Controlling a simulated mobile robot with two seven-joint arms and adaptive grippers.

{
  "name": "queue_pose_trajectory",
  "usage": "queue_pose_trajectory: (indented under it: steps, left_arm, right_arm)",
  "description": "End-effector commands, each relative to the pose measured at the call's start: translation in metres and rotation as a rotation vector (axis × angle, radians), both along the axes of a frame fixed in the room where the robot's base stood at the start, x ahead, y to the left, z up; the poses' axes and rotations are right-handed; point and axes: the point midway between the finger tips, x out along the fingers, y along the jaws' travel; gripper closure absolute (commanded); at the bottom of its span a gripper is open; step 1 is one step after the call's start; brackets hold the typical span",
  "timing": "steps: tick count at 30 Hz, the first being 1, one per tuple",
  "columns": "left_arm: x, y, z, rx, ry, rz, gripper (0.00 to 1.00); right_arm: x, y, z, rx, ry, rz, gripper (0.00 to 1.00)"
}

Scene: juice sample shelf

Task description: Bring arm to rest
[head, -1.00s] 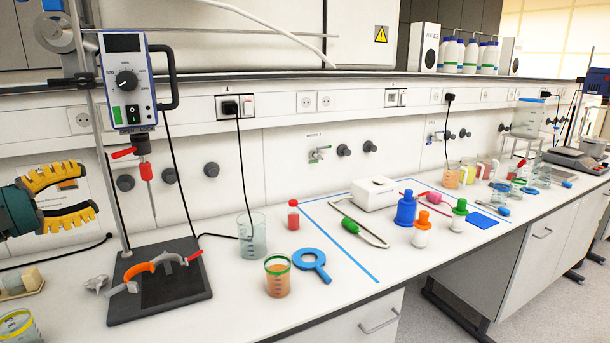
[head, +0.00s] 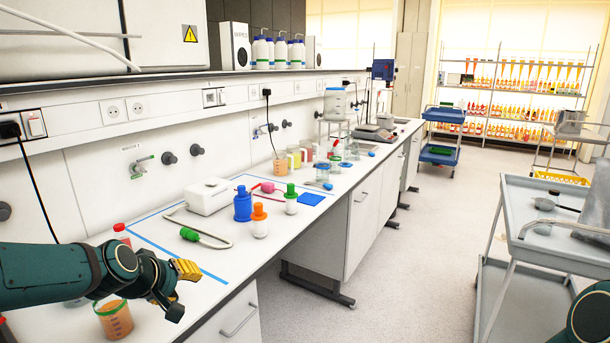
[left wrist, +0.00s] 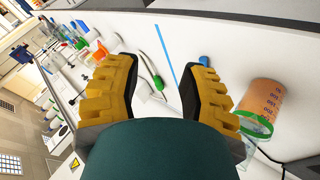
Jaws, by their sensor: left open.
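My left arm comes in from the left in the head view, over the near end of the white bench. Its left gripper (head: 188,270) has yellow padded fingers and points to the right. In the left wrist view the left gripper (left wrist: 158,75) is open, its two fingers wide apart with nothing between them. A beaker of orange liquid (head: 115,320) stands just below and beside the arm. It also shows at the right in the left wrist view (left wrist: 266,98). Of my right arm, only a green part shows in the lower right corner of the head view; its gripper is out of view.
A red-capped bottle (head: 122,233) stands just behind my left arm. Blue (head: 242,205), orange-capped (head: 259,222) and green-capped (head: 291,200) bottles stand farther along the bench. A grey cart (head: 530,215) stands at the right. The floor between bench and cart is clear.

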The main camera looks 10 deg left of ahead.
Motion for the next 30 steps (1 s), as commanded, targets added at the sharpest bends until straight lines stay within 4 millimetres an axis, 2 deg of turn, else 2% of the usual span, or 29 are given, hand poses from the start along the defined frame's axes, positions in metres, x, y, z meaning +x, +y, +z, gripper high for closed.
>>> queue_pose_trajectory:
  steps: [1,4,8,12,15,18,21,24,30]
  left_arm:
    - [0.006,-0.018,-0.032,0.021,0.053,-0.046,0.58]
    - [0.011,-0.051,-0.085,0.062,0.128,-0.135,0.58]
    - [0.004,-0.095,-0.154,0.097,0.218,-0.259,0.58]
    - [-0.021,-0.143,-0.223,0.112,0.307,-0.398,0.58]
    - [-0.047,-0.177,-0.267,0.11,0.362,-0.5,0.58]
    - [-0.077,-0.208,-0.301,0.095,0.406,-0.593,0.58]
    - [-0.105,-0.232,-0.325,0.077,0.437,-0.666,0.58]
    - [-0.124,-0.248,-0.338,0.06,0.456,-0.716,0.58]
    - [-0.138,-0.259,-0.346,0.049,0.465,-0.748,0.58]
  right_arm:
    - [0.0,0.0,0.0,0.0,0.0,0.0,0.53]
    - [0.0,0.0,0.0,0.0,0.0,0.0,0.53]
    - [0.0,0.0,0.0,0.0,0.0,0.0,0.53]
    - [0.0,0.0,0.0,0.0,0.0,0.0,0.53]
    - [0.0,0.0,0.0,0.0,0.0,0.0,0.53]
    - [0.0,0.0,0.0,0.0,0.0,0.0,0.53]
    - [0.0,0.0,0.0,0.0,0.0,0.0,0.53]
    - [0.0,0.0,0.0,0.0,0.0,0.0,0.53]
    - [0.0,0.0,0.0,0.0,0.0,0.0,0.53]
